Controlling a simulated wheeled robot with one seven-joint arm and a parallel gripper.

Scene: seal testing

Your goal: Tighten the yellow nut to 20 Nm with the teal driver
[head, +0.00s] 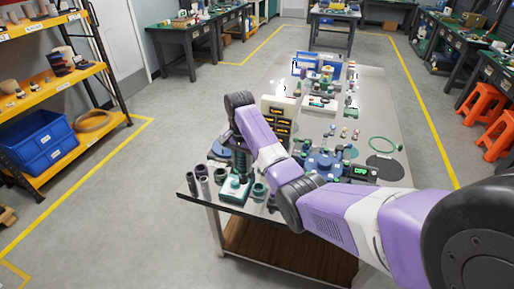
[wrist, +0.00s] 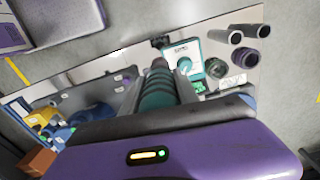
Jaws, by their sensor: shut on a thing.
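My gripper (wrist: 160,76) is shut on the teal driver (wrist: 157,92), a dark teal ribbed cylinder between the two fingers in the wrist view. In the head view the driver (head: 240,163) stands roughly upright over the front left of the metal table, close to a teal box with a dial (head: 235,188). That box also shows just past the fingers in the wrist view (wrist: 187,62). I cannot tell whether the driver touches anything below; its lower end is hidden. I cannot make out the yellow nut in either view.
Dark and grey cylinders (head: 198,184) stand at the table's (head: 340,116) front left corner. A cream rack (head: 277,117) stands behind my arm. Blue round parts (head: 322,162) and a lit display (head: 362,172) are right of it. A green ring (head: 385,144) lies at the right.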

